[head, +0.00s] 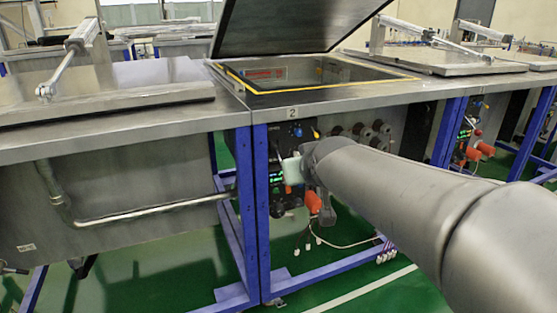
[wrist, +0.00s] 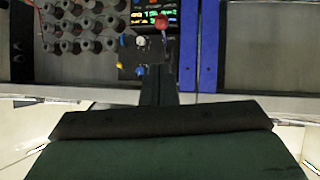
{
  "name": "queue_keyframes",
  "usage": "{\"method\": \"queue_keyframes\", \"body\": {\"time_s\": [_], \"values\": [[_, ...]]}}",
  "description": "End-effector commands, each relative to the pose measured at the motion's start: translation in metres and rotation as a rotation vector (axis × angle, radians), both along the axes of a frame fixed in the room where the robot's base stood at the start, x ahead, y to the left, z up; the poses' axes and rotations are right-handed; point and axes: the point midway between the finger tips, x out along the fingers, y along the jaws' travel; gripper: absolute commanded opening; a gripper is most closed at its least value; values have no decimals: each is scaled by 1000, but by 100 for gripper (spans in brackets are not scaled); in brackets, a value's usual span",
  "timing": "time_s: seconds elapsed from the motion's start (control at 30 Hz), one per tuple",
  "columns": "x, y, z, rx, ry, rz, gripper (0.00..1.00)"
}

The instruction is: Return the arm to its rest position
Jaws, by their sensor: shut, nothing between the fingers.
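My arm (head: 400,195) reaches in from the right in the head view, towards the control panel under station 2. In the head view my gripper is mostly hidden behind the arm's end. In the wrist view my gripper (wrist: 158,75) shows dark, with its fingers together and nothing between them. It points at the panel (wrist: 130,60), which has a red knob (wrist: 162,21), small yellow and blue knobs and lit displays. I cannot tell whether the fingertips touch the panel.
The lid (head: 290,25) of station 2 stands open above its yellow-edged tank. Blue frame legs (head: 247,215) stand left of the panel. Closed lids with cylinders lie on the left (head: 130,95) and right (head: 455,60) stations. Green floor (head: 190,255) shows below.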

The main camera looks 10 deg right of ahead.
Motion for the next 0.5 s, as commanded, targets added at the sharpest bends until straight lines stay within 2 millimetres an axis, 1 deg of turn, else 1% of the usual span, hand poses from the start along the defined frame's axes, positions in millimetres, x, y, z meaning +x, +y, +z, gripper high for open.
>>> {"method": "queue_keyframes", "body": {"time_s": [0.2, 0.3, 0.37, 0.43, 0.5], "values": [[0, 0, 0, 0, 1, 0, 0], [-3, 1, 4, 2, 17, 0, 0], [-8, 2, 9, 4, 47, 0, 0], [-19, 3, 17, 8, 106, 0, 0], [-35, 6, 24, 15, 188, 0, 0]]}}
